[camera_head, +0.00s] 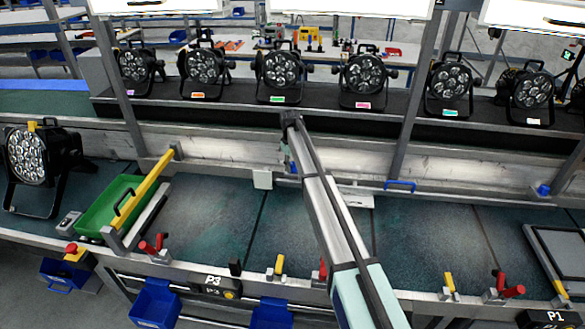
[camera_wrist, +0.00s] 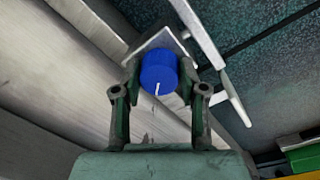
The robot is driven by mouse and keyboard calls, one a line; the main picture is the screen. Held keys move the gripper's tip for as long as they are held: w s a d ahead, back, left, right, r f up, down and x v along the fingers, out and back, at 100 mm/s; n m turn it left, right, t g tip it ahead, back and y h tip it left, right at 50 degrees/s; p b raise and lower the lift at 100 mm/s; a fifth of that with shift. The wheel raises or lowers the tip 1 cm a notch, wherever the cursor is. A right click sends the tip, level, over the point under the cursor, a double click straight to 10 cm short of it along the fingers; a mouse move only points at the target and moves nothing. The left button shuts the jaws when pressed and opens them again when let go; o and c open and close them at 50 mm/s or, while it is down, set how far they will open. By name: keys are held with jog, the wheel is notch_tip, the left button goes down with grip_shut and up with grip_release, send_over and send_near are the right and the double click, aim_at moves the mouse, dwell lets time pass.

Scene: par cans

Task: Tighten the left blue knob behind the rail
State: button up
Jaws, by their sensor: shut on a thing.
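The left blue knob (camera_wrist: 157,68) is a short blue cylinder with a white line on its face, set against a grey metal bracket (camera_wrist: 168,40). My gripper (camera_wrist: 160,86) has one dark green finger on each side of it and is closed on it. In the head view my gripper (camera_head: 287,158) reaches down behind the rail, and only a small bit of blue (camera_head: 293,169) shows there. The arm hides most of the knob in that view. Another blue knob (camera_head: 543,189) sits far to the right along the rail.
Several par cans stand on the back shelf, one of them (camera_head: 281,72) beyond my arm. A larger lamp (camera_head: 38,165) and a green tray (camera_head: 112,205) are at the left. A blue handle (camera_head: 400,185) is right of my arm. The dark mats (camera_head: 215,215) are mostly clear.

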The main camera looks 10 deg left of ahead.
jog(key=m+b, duration=0.1)
jog(key=m, duration=0.2)
jog(key=shift+f+m+b, duration=0.15)
jog(key=shift+m+b, duration=0.15)
jog(key=shift+b, duration=0.05)
jog(key=m+b, duration=0.1)
jog(key=m, duration=0.2)
jog(key=shift+a+m, duration=0.1)
jog(key=shift+m, duration=0.2)
jog(key=m+b, duration=0.2)
jog(key=m, duration=0.4)
jog(key=shift+g, duration=0.3)
jog(key=m+b, duration=0.1)
jog(key=m, duration=0.5)
jog(key=shift+m, duration=0.4)
jog(key=m, duration=0.6)
jog(key=shift+w+b, duration=0.1)
jog(key=shift+b, duration=0.25)
jog(key=shift+m, duration=0.4)
jog(key=o, duration=1.1)
jog(key=shift+o, duration=0.2)
